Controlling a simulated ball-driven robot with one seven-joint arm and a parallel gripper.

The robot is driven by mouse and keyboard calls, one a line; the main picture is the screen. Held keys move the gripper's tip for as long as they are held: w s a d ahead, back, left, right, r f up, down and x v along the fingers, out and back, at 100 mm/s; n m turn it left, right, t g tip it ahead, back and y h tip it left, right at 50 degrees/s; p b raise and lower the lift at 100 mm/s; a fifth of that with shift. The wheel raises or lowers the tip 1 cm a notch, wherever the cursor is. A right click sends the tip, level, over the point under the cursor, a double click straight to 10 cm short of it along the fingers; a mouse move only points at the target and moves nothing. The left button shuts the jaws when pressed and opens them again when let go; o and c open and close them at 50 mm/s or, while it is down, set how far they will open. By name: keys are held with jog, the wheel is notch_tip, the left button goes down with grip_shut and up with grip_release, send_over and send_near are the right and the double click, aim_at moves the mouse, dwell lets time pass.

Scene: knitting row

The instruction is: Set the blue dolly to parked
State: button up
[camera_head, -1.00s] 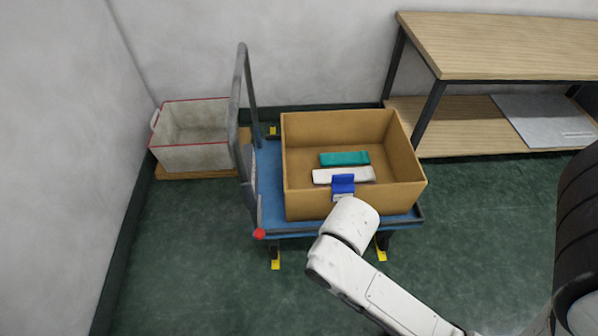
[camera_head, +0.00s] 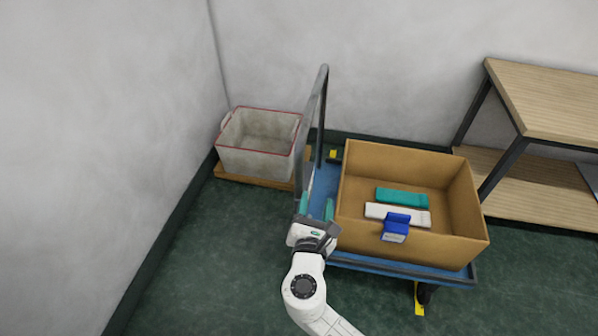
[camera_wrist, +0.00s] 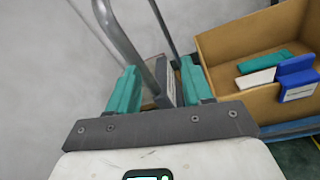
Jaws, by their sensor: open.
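The blue dolly (camera_head: 400,266) stands on the green floor with its grey push handle (camera_head: 322,100) upright at its left end. A large tan box (camera_head: 410,250) sits on its deck. My gripper (camera_head: 316,205) is open at the lower part of the handle. In the wrist view, the handle (camera_wrist: 124,38) runs down between the teal fingers of my gripper (camera_wrist: 160,88); I cannot tell whether they touch it. My gripper and arm hide the deck's front left corner.
A white bin with a red rim (camera_head: 245,150) stands on a wooden base at the left, near the wall corner. A wooden shelf unit (camera_head: 550,100) stands at the right. Floor at the front left is clear.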

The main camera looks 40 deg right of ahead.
aim_at(299, 175)
jog(key=w+d+n, duration=0.1)
jog(key=w, duration=0.2)
jog(key=w+d+n+t, duration=0.1)
jog(key=w+d+n, duration=0.1)
jog(key=w, duration=0.2)
jog(key=w+d+n+t, duration=0.1)
jog(key=w, duration=0.2)
jog(key=shift+w+d+r+y, duration=0.1)
jog(key=shift+w+d+y, duration=0.1)
jog(key=shift+y, duration=0.2)
grip_shut()
dwell(0.4)
